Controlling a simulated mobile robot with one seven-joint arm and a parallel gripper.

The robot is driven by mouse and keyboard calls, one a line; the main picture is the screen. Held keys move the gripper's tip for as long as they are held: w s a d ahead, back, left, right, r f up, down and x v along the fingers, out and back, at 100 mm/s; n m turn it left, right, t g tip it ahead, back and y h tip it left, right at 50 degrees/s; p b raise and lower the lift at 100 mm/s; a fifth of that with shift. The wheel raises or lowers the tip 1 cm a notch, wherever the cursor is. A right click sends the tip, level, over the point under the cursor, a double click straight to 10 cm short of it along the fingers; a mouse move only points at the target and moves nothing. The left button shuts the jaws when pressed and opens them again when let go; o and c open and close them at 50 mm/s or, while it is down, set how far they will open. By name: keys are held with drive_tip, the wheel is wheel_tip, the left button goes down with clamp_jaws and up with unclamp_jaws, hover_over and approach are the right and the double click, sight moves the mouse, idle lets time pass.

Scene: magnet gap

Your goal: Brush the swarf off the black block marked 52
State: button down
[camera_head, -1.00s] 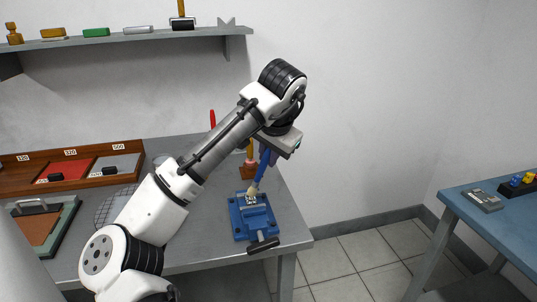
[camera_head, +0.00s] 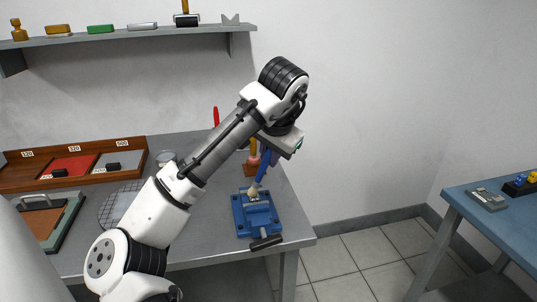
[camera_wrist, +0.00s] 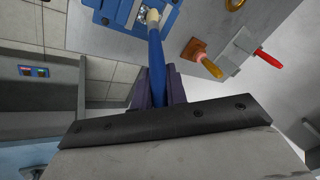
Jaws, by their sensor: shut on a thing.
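My gripper (camera_wrist: 158,88) is shut on a blue-handled brush (camera_wrist: 156,62), which also shows in the head view (camera_head: 264,166). The brush points down, tilted, and its pale bristle head (camera_wrist: 152,16) is over the middle of a blue vise (camera_head: 241,222). Whether the bristles touch is unclear. A small speckled greyish patch shows between the jaws beside the bristles; the brush partly hides what sits there. I cannot read a 52 on anything. Two small black blocks lie in the wooden tray, one on the red section (camera_head: 60,172) and one on the grey section (camera_head: 113,166).
The vise stands near the bench's right front corner, its dark handle (camera_head: 266,242) jutting forward. A wooden-handled tool (camera_head: 252,158) stands behind it. A round mesh (camera_head: 112,208) and the wooden tray (camera_head: 45,183) lie left. A blue table (camera_head: 500,212) is far right.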

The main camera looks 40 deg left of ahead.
drive_tip(key=shift+w+a, duration=0.15)
drive_tip(key=shift+w, duration=0.55)
drive_tip(key=shift+s, duration=0.15)
drive_tip(key=shift+s+d, duration=0.25)
drive_tip(key=shift+s, duration=0.7)
drive_tip(key=shift+w, duration=0.1)
drive_tip(key=shift+w+a+p, duration=0.25)
drive_tip(key=shift+w+p, duration=0.35)
drive_tip(key=shift+w, duration=0.4)
